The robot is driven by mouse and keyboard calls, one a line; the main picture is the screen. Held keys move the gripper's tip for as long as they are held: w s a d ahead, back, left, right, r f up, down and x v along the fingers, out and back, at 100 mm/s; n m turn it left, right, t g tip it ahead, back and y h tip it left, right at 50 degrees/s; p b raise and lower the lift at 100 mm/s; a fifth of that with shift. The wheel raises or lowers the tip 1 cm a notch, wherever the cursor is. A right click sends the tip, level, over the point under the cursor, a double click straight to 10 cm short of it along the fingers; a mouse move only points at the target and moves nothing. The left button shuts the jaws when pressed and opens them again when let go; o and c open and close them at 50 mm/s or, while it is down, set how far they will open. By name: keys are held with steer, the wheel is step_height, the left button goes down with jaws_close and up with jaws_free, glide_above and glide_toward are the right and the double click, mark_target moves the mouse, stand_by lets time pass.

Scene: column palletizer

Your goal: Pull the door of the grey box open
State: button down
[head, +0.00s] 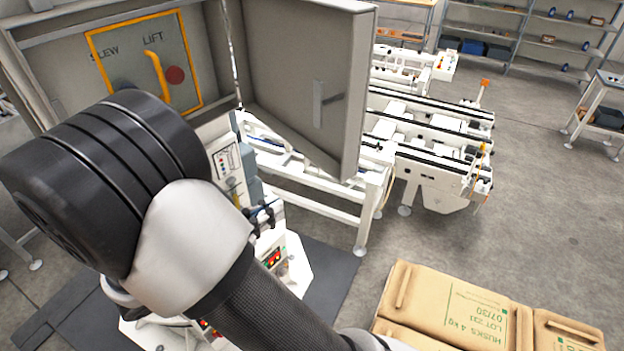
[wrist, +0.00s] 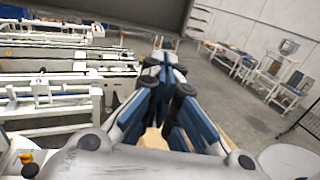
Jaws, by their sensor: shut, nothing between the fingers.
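The grey box (head: 60,42) stands at the upper left in the head view, with its front uncovered. Inside are a panel marked LIFT (head: 185,48), a yellow handle (head: 158,75) and a dark red round knob (head: 175,75). Its grey door (head: 290,70) stands swung wide to the right, with a handle plate (head: 322,103) on the face toward me. My gripper (wrist: 165,68) is shut and empty in the wrist view. A grey panel edge (wrist: 110,10), likely the door, crosses above it, apart from the fingers. I cannot clearly make out the gripper in the head view.
White conveyor frames (head: 430,135) stand behind and right of the door. Cardboard cartons (head: 450,300) are at the lower right. Shelving (head: 480,45) lines the back wall. Open grey floor (head: 530,190) lies to the right.

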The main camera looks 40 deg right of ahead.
steer(key=d+p, duration=0.1)
steer(key=d, duration=1)
steer(key=shift+s+d, duration=0.15)
steer(key=shift+d, duration=0.1)
